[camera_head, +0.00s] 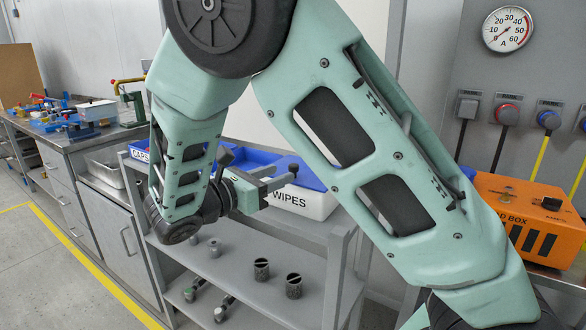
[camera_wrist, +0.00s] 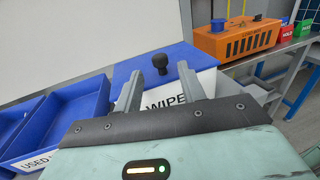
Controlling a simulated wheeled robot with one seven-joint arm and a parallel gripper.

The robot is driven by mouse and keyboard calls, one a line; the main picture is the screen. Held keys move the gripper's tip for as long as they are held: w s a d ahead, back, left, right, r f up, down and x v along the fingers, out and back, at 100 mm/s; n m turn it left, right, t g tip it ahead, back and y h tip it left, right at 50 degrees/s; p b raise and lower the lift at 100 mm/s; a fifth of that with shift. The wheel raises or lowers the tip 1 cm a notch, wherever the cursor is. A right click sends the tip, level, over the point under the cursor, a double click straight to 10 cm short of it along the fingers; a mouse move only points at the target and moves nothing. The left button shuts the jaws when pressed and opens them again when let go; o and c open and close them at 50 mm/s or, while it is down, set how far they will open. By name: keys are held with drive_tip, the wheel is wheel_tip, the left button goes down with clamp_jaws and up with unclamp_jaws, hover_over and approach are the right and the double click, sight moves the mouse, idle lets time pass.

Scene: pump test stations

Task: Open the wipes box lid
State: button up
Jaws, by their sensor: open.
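The wipes box (camera_head: 305,203) is white with a WIPES label and stands on the grey rack's top, partly hidden behind my arm and gripper. Its blue lid (camera_wrist: 130,68) looks closed in the wrist view and carries a black round knob (camera_wrist: 159,60). My gripper (camera_wrist: 160,80) is open and empty, with its two fingers over the front part of the box. In the wrist view the knob shows between the fingertips and a little beyond them; I cannot tell whether they touch it. In the head view my gripper (camera_head: 277,178) reaches toward the box from the left.
Blue bins (camera_wrist: 78,112) stand left of the box, one labelled USED. An orange box (camera_head: 520,210) with dark slots stands at the right. Black knurled parts (camera_head: 262,269) sit on the rack's lower shelf. A cluttered workbench (camera_head: 75,140) is at the left.

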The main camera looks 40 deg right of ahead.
sight(290, 169)
drive_tip(key=d, duration=0.5)
drive_tip(key=shift+w+d, duration=0.2)
drive_tip(key=shift+d, duration=0.2)
clamp_jaws()
